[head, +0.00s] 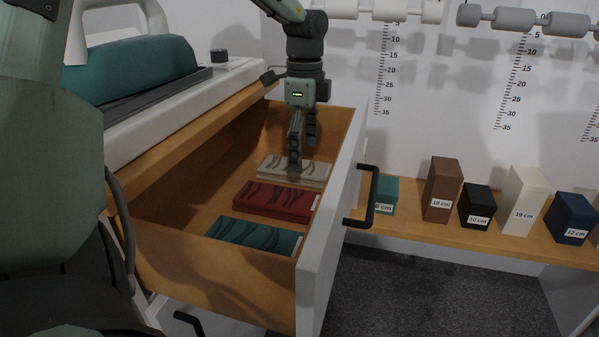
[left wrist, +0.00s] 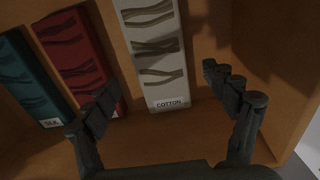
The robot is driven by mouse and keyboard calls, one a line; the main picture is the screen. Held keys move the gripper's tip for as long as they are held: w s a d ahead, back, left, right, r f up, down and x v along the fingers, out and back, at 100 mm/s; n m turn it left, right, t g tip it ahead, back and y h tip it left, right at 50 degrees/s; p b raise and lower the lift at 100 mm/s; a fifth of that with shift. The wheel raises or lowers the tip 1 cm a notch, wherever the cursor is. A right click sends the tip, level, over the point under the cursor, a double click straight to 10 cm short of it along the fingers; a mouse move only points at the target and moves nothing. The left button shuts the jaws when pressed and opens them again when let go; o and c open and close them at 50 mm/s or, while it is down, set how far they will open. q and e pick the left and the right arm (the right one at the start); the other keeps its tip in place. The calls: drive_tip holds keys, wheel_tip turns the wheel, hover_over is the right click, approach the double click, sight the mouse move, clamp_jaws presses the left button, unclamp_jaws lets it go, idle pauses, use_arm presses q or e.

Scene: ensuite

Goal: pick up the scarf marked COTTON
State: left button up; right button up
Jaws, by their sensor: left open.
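The scarf marked COTTON (head: 315,172) is a folded beige bundle with wavy folds. It lies flat at the far end of the open drawer (head: 185,243). Its COTTON label shows in the left wrist view, where the scarf (left wrist: 155,62) lies between the lines of my fingers. My left gripper (head: 303,156) points down over this scarf, open and empty. One finger overlaps the scarf in the head view; whether it touches cannot be told. My right gripper is not in view.
A dark red scarf (head: 277,201) and a teal scarf (head: 253,236) lie nearer in the drawer; the teal one's label appears to read SILK. The drawer front has a black handle (head: 370,195). Several labelled boxes stand on a wooden shelf (head: 430,228) at right.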

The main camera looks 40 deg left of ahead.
sight(304, 167)
use_arm(q)
drive_tip(key=shift+w+f, duration=0.1)
drive_tip(key=shift+f, duration=1.4)
drive_tip(key=shift+d, duration=0.1)
drive_tip(key=shift+c, duration=0.4)
drive_tip(key=c, duration=1.2)
